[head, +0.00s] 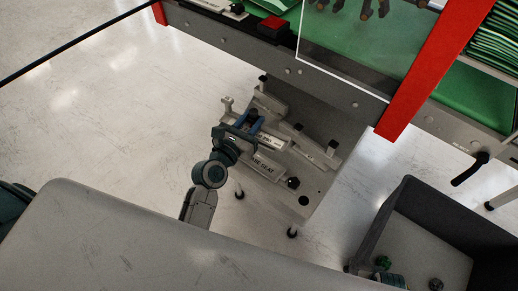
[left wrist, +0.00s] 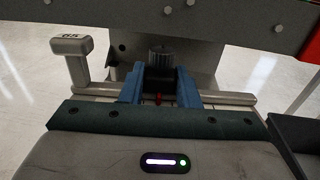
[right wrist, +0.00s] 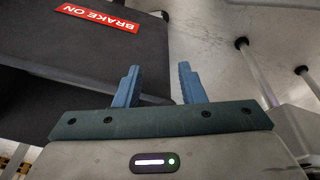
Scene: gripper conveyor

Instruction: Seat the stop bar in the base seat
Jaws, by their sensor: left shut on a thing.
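My left gripper (head: 249,123) is over the light-grey fixture plate below the conveyor. In the left wrist view its blue fingers (left wrist: 159,92) are shut around the middle of a pale-grey bar, which I take as the stop bar (left wrist: 228,98). A dark ribbed knob (left wrist: 160,60) stands up just beyond the fingertips, and an upright post with a marked head (left wrist: 72,46) rises at the bar's left. The base seat (head: 264,167), labelled, lies just in front of the gripper. Whether the bar touches it is hidden.
The conveyor frame (head: 340,95) with its green belt and red upright (head: 430,75) runs behind the fixture. A dark open bin (head: 365,243) stands at lower right. A dark box with a red BRAKE ON label (right wrist: 98,18) is near my right gripper. Pale floor lies left.

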